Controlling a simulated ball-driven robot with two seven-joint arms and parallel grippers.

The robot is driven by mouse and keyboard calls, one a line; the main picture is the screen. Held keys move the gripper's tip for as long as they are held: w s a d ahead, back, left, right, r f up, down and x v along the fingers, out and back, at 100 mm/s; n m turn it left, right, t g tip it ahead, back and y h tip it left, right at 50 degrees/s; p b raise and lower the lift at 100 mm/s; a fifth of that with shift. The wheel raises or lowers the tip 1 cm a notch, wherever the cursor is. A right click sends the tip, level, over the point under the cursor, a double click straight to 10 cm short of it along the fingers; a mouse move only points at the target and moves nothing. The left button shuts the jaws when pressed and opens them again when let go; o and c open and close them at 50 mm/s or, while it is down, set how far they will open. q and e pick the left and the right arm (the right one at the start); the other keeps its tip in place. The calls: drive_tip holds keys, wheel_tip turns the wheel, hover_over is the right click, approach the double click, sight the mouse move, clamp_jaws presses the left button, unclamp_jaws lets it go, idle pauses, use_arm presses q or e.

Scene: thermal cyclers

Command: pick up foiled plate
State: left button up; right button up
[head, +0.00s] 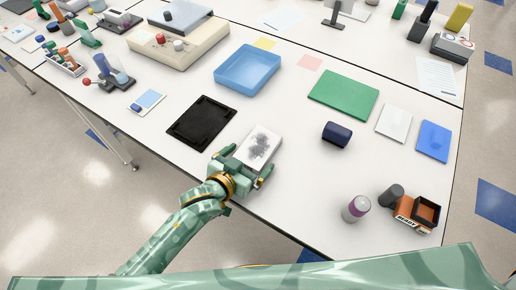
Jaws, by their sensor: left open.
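The foiled plate (259,146) is a whitish rectangular block with a mottled grey top, lying near the front edge of the white table in the head view. My left gripper (243,171) is open at the plate's near end. One finger is beside the plate's left near corner and the other is by its right near side. I cannot tell whether the fingers touch it. My right gripper is not in view.
A black tray (202,122) lies just left of the plate. A purple-white cylinder (356,208) stands front right. The table between the plate and the block is clear.

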use_arm(q)
drive_tip(key=shift+c, duration=0.3)
drive_tip(key=c, duration=1)
